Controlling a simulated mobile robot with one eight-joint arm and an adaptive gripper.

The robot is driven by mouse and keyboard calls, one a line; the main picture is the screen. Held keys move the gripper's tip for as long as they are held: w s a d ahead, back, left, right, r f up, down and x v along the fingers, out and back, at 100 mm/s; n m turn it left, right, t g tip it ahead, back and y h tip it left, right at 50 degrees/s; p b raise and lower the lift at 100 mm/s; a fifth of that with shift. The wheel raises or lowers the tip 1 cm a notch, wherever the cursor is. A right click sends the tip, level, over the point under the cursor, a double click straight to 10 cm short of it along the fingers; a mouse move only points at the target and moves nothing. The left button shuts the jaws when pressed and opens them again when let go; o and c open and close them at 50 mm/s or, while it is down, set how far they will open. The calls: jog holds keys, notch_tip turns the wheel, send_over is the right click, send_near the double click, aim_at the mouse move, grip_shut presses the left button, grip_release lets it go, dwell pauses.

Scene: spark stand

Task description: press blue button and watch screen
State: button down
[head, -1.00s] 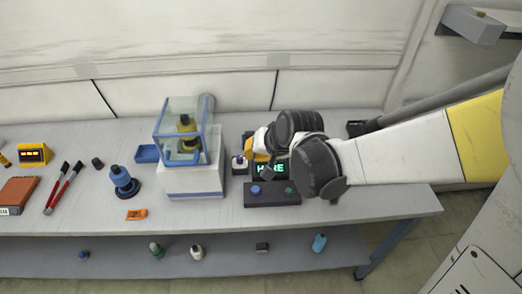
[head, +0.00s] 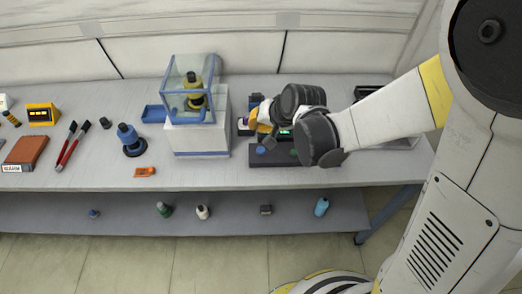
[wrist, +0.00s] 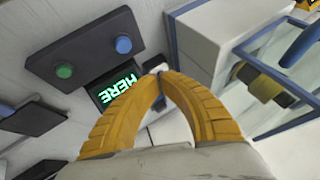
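A dark control panel (head: 272,160) lies on the table with a blue button (head: 261,150) and a green button at its right. In the wrist view the blue button (wrist: 124,45) and green button (wrist: 64,71) are in plain sight. The screen (wrist: 118,87) shows bright green letters reading "HERE", upside down there; in the head view my arm partly hides the screen (head: 285,132). My gripper (wrist: 160,72) has yellow fingers whose tips come together, with nothing clearly held. It hangs beside the screen, apart from the blue button. A small pale thing shows behind the fingertips.
A white stand (head: 198,137) with a clear blue-framed case (head: 180,100) over a yellow-dark bottle is close left of my gripper. The lower shelf (head: 120,225) holds several small items.

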aim_at(258, 148)
notch_tip(258, 148, down, 7)
jog(key=b, duration=0.5)
jog(key=shift+f, duration=0.1)
dwell(1.1)
jog(key=shift+f+b, duration=0.4)
jog(key=shift+b, duration=0.25)
jog(key=shift+f+b, duration=0.4)
dwell(0.6)
jog(key=shift+r+p, duration=0.65)
jog(key=shift+r, duration=0.2)
notch_tip(258, 148, up, 5)
jog(key=p, duration=0.4)
